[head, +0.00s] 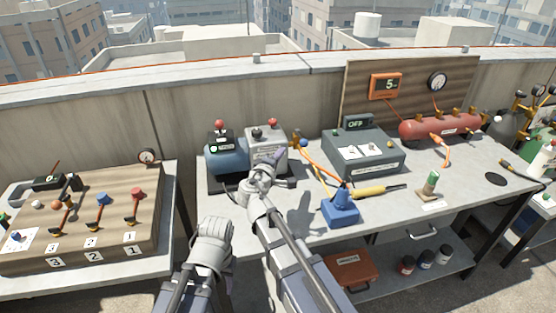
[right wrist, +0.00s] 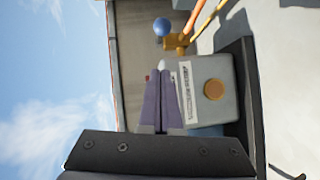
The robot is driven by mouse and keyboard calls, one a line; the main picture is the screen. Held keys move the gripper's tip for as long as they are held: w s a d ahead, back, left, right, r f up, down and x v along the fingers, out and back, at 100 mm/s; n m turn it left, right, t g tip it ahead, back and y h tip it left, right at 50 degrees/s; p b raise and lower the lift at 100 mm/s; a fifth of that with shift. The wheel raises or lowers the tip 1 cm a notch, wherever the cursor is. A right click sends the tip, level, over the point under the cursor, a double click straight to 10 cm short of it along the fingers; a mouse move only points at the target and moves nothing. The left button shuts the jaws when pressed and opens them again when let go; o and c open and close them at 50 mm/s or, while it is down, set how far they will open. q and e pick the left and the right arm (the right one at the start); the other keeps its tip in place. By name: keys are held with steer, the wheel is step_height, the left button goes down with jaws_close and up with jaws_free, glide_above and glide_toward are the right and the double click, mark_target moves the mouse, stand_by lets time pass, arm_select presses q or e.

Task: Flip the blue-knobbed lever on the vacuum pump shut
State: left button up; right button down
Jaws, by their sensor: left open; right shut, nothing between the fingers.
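The vacuum pump, with a blue motor (head: 226,157) and a grey box (head: 266,147), stands on a black base on the middle bench. The blue-knobbed lever (head: 297,133) sits on a brass valve at the pump's right side, by an orange hose. In the right wrist view the blue knob (right wrist: 162,27) stands up from the brass fitting (right wrist: 177,43). My right gripper (head: 278,157) is shut and empty, in front of the grey box. In the right wrist view its fingertips (right wrist: 166,72) point toward the knob, apart from it. My left arm shows at the bottom; its fingers are hidden.
A dark grey box with an OFF display (head: 362,153) stands right of the pump. A blue torch stand (head: 340,209) and a yellow-handled tool (head: 377,191) lie in front. A wooden lever panel (head: 85,215) is on the left table. A parapet wall runs behind.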

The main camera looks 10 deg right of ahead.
mark_target(301, 139)
steer(key=w+d+f+b, duration=0.1)
steer(key=w+d, duration=0.3)
steer(key=d, duration=0.2)
steer(key=shift+w+f, duration=0.2)
steer(key=shift+w, duration=0.2)
steer(key=shift+d, duration=0.1)
